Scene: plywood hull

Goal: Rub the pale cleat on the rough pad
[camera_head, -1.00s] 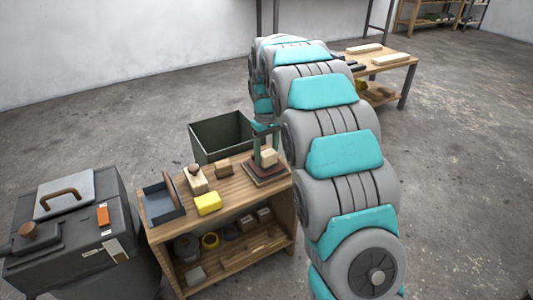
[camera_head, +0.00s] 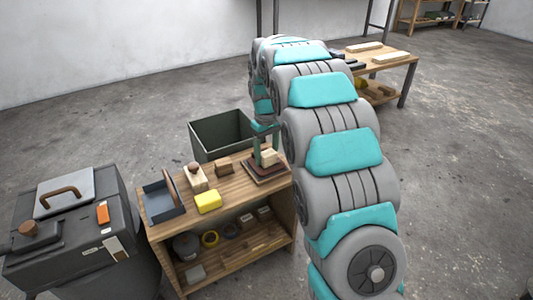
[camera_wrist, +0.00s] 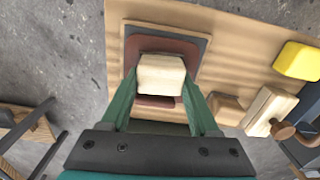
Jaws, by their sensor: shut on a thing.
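The pale cleat (camera_wrist: 162,74) is a light wooden block between the two green fingers of my gripper (camera_wrist: 161,88) in the wrist view. My gripper is shut on it. In the head view the cleat (camera_head: 270,157) shows at the right end of the bench, over the rough pad. The rough pad (camera_wrist: 184,55) is reddish brown on a grey and wooden base, and its edges show around the cleat. The cleat is low over the pad or touching it; I cannot tell which. Its underside is hidden.
On the wooden bench (camera_head: 238,190) stand a yellow block (camera_head: 208,202), a brown block (camera_head: 224,168), a pale block with a knob (camera_head: 197,180) and a grey tray (camera_head: 160,200). A dark open bin (camera_head: 220,137) is behind. A grey cabinet (camera_head: 70,235) stands at left.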

